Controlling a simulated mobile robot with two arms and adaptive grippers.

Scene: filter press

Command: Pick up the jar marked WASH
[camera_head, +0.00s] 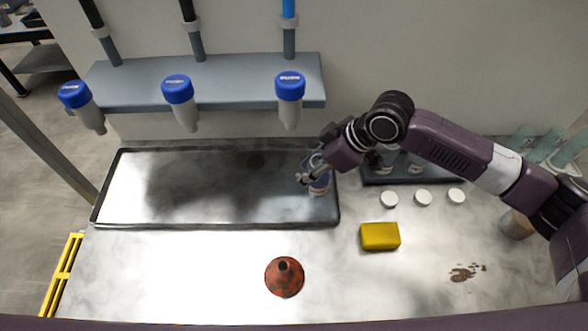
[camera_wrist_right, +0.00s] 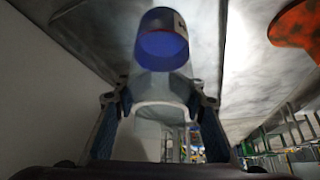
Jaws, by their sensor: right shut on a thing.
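My right gripper (camera_head: 310,172) is at the right end of the dark-rimmed metal tray (camera_head: 215,226). It is shut on a small clear jar (camera_head: 320,187) with blue in its lower part. In the right wrist view the jar (camera_wrist_right: 163,47) lies between the fingers of the gripper (camera_wrist_right: 158,107). Part of a label shows at its edge, but I cannot read whether it says WASH. I cannot tell whether the jar touches the tray. Other clear jars (camera_head: 387,165) are partly hidden behind my right arm. My left gripper is not in view.
Three blue-capped bottles (camera_head: 178,100) hang from the shelf (camera_head: 240,82) above the tray. Three white lids (camera_head: 423,198), a yellow block (camera_head: 380,237), a rust-red funnel (camera_head: 285,278) and a brown spill (camera_head: 467,272) are on the counter. The tray's left part is clear.

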